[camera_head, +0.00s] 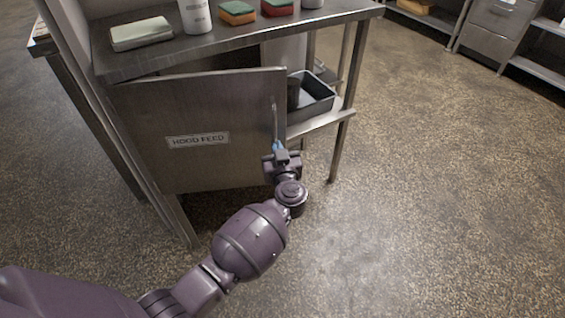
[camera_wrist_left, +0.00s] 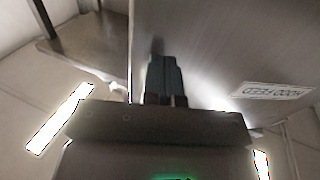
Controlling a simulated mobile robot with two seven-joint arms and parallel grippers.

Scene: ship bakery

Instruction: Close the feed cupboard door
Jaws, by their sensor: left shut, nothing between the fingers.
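The feed cupboard door (camera_head: 205,110) is a grey metal panel with a "HOOD FEED" label, under the bench top. It stands partly open, its right edge swung out from the frame, with a dark gap above it. A slim vertical handle (camera_head: 274,112) is near its right edge. My left gripper (camera_head: 278,147) is at the door's right edge, just below the handle. In the left wrist view, its dark fingers (camera_wrist_left: 162,72) are together and empty, in front of the door face (camera_wrist_left: 215,45); I cannot tell whether they touch it. My right gripper is not in view.
The bench top (camera_head: 235,42) holds a pale box (camera_head: 142,33), a white container (camera_head: 195,16) and sponges (camera_head: 237,13). A grey bin (camera_head: 315,97) sits on the lower shelf right of the door. The floor (camera_head: 430,190) to the right is clear.

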